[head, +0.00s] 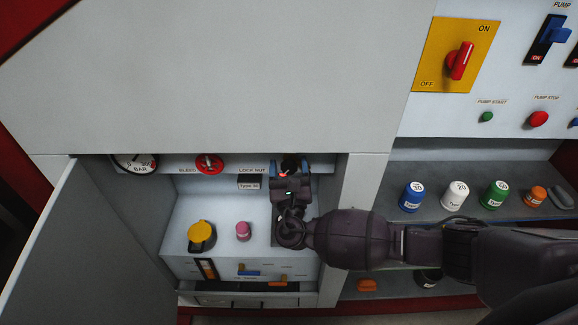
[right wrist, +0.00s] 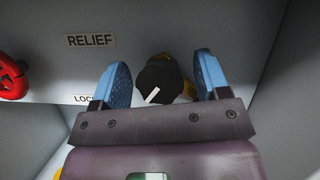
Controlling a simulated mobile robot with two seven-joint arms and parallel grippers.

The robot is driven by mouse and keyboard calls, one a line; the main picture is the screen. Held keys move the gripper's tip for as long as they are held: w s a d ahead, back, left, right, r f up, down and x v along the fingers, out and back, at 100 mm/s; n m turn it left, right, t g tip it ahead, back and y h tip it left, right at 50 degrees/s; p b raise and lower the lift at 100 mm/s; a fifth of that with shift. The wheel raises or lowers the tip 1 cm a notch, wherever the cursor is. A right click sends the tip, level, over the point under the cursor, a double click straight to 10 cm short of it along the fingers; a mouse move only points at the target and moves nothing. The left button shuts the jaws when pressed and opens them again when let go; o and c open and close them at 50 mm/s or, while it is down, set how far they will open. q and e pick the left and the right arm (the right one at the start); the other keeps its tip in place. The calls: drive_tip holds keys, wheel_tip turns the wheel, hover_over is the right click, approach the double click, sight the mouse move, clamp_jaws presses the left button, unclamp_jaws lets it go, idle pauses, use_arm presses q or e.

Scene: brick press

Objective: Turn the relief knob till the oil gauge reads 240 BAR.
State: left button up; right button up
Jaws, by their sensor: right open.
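The relief knob (right wrist: 158,80) is black with a white pointer line and sits to the right of a RELIEF label in the right wrist view. Yellow parts, perhaps the lock nut, show behind it. My right gripper (right wrist: 162,84) is open, with one blue finger on each side of the knob; I cannot tell whether they touch it. In the head view my right gripper (head: 290,172) reaches into the open cabinet and mostly covers the knob. The oil gauge (head: 135,162) is at the cabinet's upper left, its top cut off, so its reading cannot be told. My left gripper is not in view.
A red bleed valve (head: 210,163) is left of the knob. A yellow-capped filler (head: 201,235) and a pink cap (head: 243,231) stand below it. The open cabinet door (head: 90,250) is at left. Several coloured containers, including a blue one (head: 411,197), stand on the right shelf.

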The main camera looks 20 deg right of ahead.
drive_tip(key=c, duration=0.9)
drive_tip(key=shift+c, duration=0.2)
drive_tip(key=shift+f+m, duration=0.1)
drive_tip(key=shift+m, duration=0.3)
